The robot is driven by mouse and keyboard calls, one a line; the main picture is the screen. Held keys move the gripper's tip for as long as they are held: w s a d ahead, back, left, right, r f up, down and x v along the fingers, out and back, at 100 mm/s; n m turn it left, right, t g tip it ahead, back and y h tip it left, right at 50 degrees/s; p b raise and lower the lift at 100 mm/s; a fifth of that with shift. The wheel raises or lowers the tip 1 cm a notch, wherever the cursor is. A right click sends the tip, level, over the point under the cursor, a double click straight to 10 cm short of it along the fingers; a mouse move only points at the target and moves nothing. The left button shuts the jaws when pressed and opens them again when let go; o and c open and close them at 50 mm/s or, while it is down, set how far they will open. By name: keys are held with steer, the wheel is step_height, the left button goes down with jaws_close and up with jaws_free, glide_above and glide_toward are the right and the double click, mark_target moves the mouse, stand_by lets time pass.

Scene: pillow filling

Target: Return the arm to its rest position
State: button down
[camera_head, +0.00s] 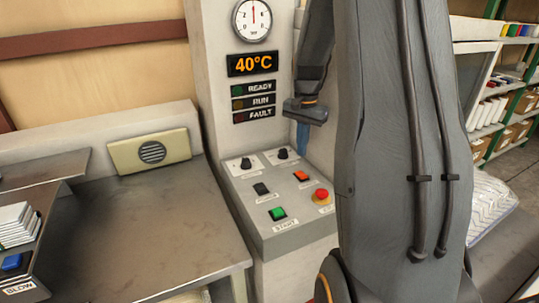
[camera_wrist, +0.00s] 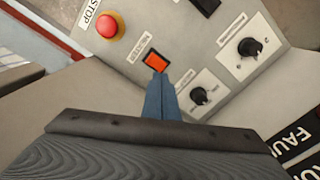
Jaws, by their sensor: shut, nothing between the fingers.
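My gripper (camera_head: 302,143) hangs fingertips-down in front of the machine column, above the back part of the control panel (camera_head: 262,231). Its blue fingers are closed together with nothing between them. In the wrist view the closed fingers (camera_wrist: 160,84) point toward the panel, with the orange switch (camera_wrist: 154,61) just beyond the tips. I cannot tell the exact gap between tips and panel. My arm stands large at the right of the head view and hides part of the machine.
The panel carries a red stop button (camera_head: 321,195), a green start button (camera_head: 277,213) and black knobs. A display (camera_head: 252,64) reads 40°C, under a round gauge (camera_head: 252,20). A grey table (camera_head: 150,235) lies left. Shelves (camera_head: 490,130) and a white pillow-like item (camera_head: 490,207) are at right.

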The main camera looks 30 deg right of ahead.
steer(key=shift+a, duration=0.1)
steer(key=s+a+n, duration=0.6)
steer(key=s+a, duration=0.2)
steer(key=a, duration=0.5)
steer(key=s+a+n+t, duration=0.1)
steer(key=s+a+n, duration=0.5)
steer(key=s+a, duration=0.3)
steer(key=a, duration=0.4)
steer(key=shift+f+n, duration=0.3)
